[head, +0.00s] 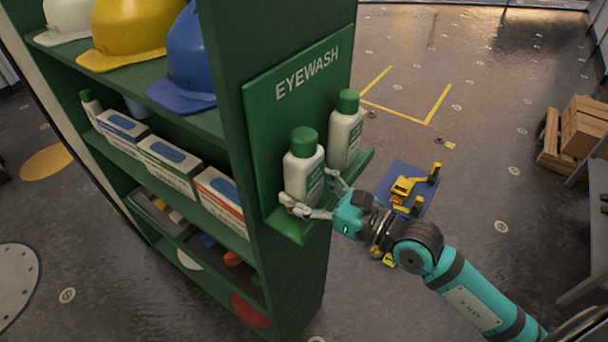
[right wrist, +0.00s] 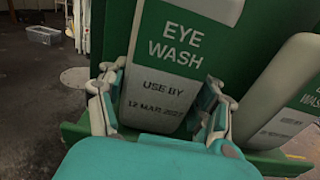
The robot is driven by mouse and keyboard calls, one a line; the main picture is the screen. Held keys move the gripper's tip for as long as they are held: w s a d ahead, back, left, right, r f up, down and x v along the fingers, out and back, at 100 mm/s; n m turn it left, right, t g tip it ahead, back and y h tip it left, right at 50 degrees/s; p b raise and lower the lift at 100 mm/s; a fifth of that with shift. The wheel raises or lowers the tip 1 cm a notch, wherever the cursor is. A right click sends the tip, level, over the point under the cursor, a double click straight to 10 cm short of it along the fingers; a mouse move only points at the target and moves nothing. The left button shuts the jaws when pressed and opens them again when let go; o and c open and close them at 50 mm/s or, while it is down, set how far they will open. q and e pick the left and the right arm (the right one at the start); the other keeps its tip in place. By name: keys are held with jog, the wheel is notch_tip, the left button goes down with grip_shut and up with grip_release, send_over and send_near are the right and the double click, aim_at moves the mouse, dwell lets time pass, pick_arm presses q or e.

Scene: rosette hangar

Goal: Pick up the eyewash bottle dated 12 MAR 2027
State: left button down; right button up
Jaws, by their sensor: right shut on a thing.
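Two white eyewash bottles with green caps stand on a green wall shelf (head: 290,228) under the word EYEWASH. My right gripper (head: 308,200) is shut on the nearer, left bottle (head: 303,168), one finger on each side low on its body. In the right wrist view this bottle (right wrist: 180,65) reads USE BY 12 MAR 2027, and the gripper (right wrist: 160,108) is around its lower part. The other bottle (head: 345,135) stands just right of it; in the right wrist view its date (right wrist: 285,95) is not readable. My left gripper is not in view.
A green shelf unit (head: 230,70) holds helmets (head: 130,30) and several boxes (head: 168,163) left of the bottles. A blue mat (head: 408,178) with yellow items lies on the floor. Cardboard boxes (head: 583,125) stand at the right. The floor beyond is mostly clear.

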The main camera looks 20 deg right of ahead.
jog(key=c, duration=0.4)
jog(key=shift+r, duration=0.1)
jog(key=shift+c, duration=0.4)
jog(key=shift+r, duration=0.1)
